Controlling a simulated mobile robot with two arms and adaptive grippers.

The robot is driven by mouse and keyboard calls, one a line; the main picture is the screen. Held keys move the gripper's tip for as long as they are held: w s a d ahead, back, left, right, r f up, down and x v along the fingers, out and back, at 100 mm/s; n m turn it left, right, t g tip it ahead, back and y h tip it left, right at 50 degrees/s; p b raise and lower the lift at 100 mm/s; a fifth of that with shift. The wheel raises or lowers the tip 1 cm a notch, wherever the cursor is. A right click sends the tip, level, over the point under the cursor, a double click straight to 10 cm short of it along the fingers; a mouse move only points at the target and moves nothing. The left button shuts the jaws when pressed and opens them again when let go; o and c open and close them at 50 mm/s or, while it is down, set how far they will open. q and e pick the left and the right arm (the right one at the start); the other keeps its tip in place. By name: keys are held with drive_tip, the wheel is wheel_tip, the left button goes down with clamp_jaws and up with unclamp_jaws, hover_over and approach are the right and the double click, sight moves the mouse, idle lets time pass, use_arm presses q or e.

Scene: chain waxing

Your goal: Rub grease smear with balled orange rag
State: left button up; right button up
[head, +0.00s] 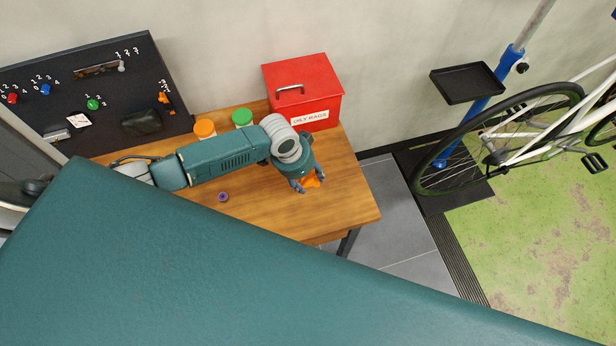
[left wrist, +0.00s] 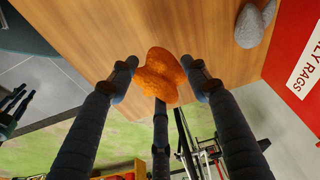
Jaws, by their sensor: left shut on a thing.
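The balled orange rag (head: 313,181) is between the fingertips of my left gripper (head: 308,185), over the right part of the wooden table (head: 345,205). In the left wrist view the rag (left wrist: 160,75) is a rough orange lump, with the fingers of my left gripper (left wrist: 160,68) shut on it from both sides. It is close to the wood; I cannot tell whether it touches. I make out no grease smear in either view. What seems to be my right gripper (left wrist: 14,108) shows small and dark at the left edge of the left wrist view.
A red oily-rags bin (head: 305,85) stands at the table's back right. Orange-lidded (head: 205,128) and green-lidded (head: 242,117) jars stand beside it. A small purple item (head: 223,197) lies near the front. A grey lump (left wrist: 252,24) lies near the bin. A bicycle (head: 530,125) stands at right.

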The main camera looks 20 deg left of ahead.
use_arm(q)
wheel_tip(320, 180, up, 2)
drive_tip(key=shift+w+d+p, duration=0.1)
drive_tip(key=shift+p, duration=0.6)
drive_tip(key=shift+r+p, duration=0.3)
drive_tip(key=shift+r, duration=0.05)
